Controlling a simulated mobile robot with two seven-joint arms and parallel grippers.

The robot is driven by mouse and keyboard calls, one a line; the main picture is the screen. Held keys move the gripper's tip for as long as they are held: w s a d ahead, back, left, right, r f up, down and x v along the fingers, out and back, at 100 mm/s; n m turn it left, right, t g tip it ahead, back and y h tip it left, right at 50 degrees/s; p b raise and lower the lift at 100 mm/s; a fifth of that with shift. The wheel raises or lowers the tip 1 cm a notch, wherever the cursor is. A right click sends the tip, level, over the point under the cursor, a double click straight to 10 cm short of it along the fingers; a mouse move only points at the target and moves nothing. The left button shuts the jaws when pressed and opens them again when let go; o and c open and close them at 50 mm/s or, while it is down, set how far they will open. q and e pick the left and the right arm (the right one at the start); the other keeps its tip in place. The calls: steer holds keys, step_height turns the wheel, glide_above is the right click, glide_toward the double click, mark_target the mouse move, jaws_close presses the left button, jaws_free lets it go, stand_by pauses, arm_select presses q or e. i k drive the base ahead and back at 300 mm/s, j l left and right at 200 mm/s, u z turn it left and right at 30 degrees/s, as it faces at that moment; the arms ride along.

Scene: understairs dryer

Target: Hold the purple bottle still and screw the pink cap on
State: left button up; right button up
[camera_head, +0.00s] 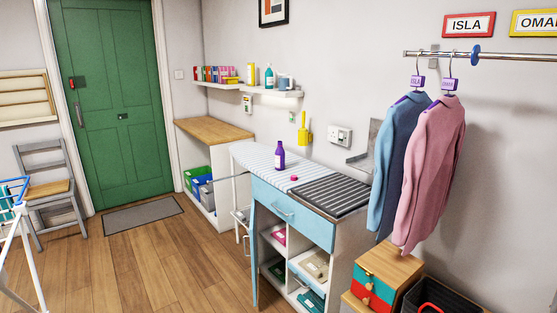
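The purple bottle (280,156) stands upright on the striped top of the blue-fronted cabinet, toward its back edge. A light-coloured tip shows at its neck. The pink cap (294,178) lies on the same top, in front of the bottle and a little to its right, apart from it. Neither of my grippers is in view, and nothing is touching the bottle or the cap.
The striped worktop (255,158) has free room left of the bottle. A dark ribbed mat (330,194) covers its right part. Two jackets (432,165) hang from a rail at the right. A grey chair (50,192) stands at the left, with open wooden floor (150,265) before the cabinet.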

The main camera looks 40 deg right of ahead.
mark_target(280, 154)
steer(key=z, duration=1.25)
